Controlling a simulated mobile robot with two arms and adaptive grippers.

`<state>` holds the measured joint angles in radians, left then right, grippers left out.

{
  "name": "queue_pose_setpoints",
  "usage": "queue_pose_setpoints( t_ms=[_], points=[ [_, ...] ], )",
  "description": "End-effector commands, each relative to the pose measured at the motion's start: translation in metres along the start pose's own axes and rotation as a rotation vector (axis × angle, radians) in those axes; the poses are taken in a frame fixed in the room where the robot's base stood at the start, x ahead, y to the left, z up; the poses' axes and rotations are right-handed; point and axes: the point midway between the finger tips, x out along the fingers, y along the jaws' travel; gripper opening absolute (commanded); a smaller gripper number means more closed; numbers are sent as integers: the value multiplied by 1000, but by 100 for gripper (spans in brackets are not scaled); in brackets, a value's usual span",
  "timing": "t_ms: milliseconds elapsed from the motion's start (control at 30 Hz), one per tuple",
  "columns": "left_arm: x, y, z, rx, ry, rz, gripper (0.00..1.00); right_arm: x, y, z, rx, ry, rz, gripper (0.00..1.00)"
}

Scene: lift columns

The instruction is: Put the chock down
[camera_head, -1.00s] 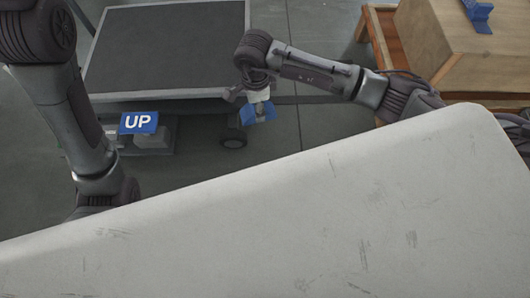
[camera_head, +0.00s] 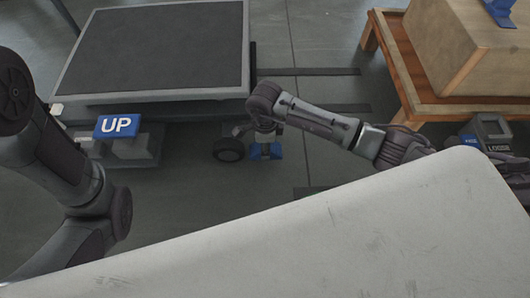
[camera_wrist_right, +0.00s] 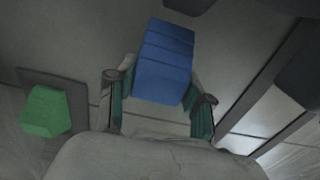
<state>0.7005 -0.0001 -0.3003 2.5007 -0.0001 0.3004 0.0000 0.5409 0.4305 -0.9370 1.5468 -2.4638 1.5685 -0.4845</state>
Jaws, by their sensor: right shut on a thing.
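A blue chock (camera_head: 266,151) is at the end of my right arm in the head view, just right of the cart's wheel. It also shows in the right wrist view (camera_wrist_right: 165,62), between the two fingers of my right gripper (camera_wrist_right: 160,105), which is shut on it. I cannot tell whether the chock touches the floor. My right gripper is small in the head view (camera_head: 264,138). My left arm comes down the left side; its gripper is out of view.
A cart with a dark top (camera_head: 165,50) and a wheel (camera_head: 228,150) stands ahead. A wooden box (camera_head: 480,50) sits on a wooden stand (camera_head: 410,80) at right. A green block (camera_wrist_right: 45,111) shows in the wrist view. A pale surface fills the foreground.

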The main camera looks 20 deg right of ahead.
Motion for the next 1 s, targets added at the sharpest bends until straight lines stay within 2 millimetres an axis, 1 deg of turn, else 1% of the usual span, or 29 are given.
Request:
queue_pose_setpoints(
  t_ms=[33, 133, 200, 400, 533, 567, 600, 700, 1000],
  points=[
    [-10, 2, -4, 0, 0, 0, 40, 13, 1, 0, 0, -1, 2, 0],
    [-21, 4, -7, 0, 0, 0, 40, 28, 1, 0, 1, -1, 1, 0],
    [-22, 5, -8, 0, -1, 0, 40, 30, 0, 0, 0, -1, 0, 0],
    [-19, 4, -7, 0, 0, 1, 40, 27, 0, 0, 0, 0, 0, 0],
    [-21, 5, -8, 0, 1, 1, 40, 30, 0, 0, 0, 1, 0, 0],
    [-21, 5, -7, 0, 1, 1, 40, 30, 0, 0, 0, 1, 1, 55],
    [-21, 4, -7, 0, 1, 1, 40, 30, 0, 0, 0, 1, 1, 61],
    [-21, 4, -7, 0, 1, 1, 40, 30, 1, 0, 0, 1, 1, 77],
    [-20, 4, -7, 0, 0, 1, 40, 29, 1, 0, 0, 1, 1, 77]
  ],
)
